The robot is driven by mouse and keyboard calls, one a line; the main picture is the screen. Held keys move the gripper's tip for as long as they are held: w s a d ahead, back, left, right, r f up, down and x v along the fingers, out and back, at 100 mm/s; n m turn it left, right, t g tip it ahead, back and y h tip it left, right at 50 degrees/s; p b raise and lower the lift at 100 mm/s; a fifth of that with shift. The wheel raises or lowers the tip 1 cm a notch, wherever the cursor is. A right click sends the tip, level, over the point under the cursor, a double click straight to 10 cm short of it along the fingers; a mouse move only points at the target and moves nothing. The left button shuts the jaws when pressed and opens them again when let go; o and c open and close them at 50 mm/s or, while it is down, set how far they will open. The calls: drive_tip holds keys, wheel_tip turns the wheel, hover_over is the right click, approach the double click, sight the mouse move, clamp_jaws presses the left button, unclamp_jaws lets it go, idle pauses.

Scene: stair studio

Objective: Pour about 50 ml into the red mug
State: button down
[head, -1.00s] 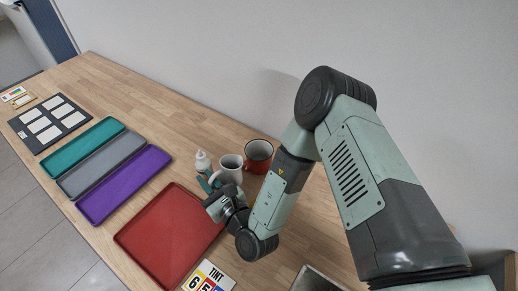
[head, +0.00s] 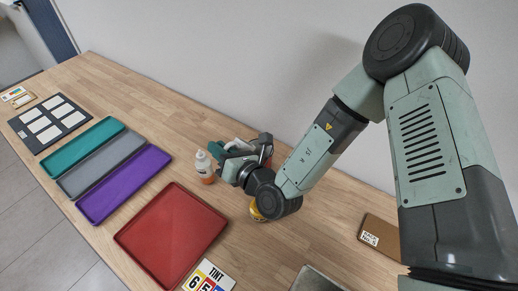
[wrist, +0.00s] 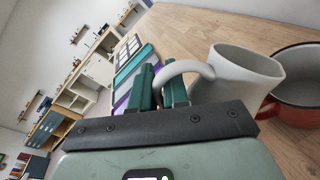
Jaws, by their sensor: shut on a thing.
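My gripper (head: 228,150) is shut on the handle of a white mug (wrist: 238,78). The white mug (head: 242,144) is mostly hidden behind my gripper in the head view. The red mug (wrist: 301,88) is dark red outside with a pale inside and dark rim, cut off by the right edge of the wrist view. It stands on the table right next to the white mug, partly overlapped by it. In the head view only a sliver of the red mug (head: 268,162) shows behind my wrist. I cannot see liquid in either mug.
A bottle with orange contents (head: 204,168) stands left of my gripper. A yellow jar (head: 256,212) is partly under my wrist. A red tray (head: 165,235), purple, grey and teal trays, and a tint card (head: 208,277) lie nearer the table's front. A brown board (head: 380,238) lies at right.

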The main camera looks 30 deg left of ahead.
sight(235, 141)
drive_tip(key=shift+w+r+m, duration=0.2)
drive_tip(key=shift+r+m, duration=0.1)
drive_tip(key=shift+r, duration=0.05)
drive_tip(key=shift+w+m, duration=0.15)
drive_tip(key=shift+m, duration=0.15)
drive_tip(key=shift+w+d+f+m+g, duration=0.1)
drive_tip(key=shift+w+m+g, duration=0.2)
drive_tip(key=shift+m, duration=0.2)
drive_tip(key=shift+w, duration=0.15)
drive_tip(key=shift+w+r+m, duration=0.25)
drive_tip(key=shift+r+m, duration=0.2)
drive_tip(key=shift+m, duration=0.15)
drive_tip(key=shift+w+r, duration=0.1)
drive_tip(key=shift+w, duration=0.05)
drive_tip(key=shift+w+d+r+m+g+p, duration=0.15)
drive_tip(key=shift+w+r+m+p, duration=0.25)
drive_tip(key=shift+w, duration=0.3)
drive_tip(key=shift+w+d+r+m+g+p, duration=0.1)
drive_tip(key=shift+w+r+m+g, duration=0.05)
drive_tip(key=shift+w+m, duration=0.45)
idle(1.0)
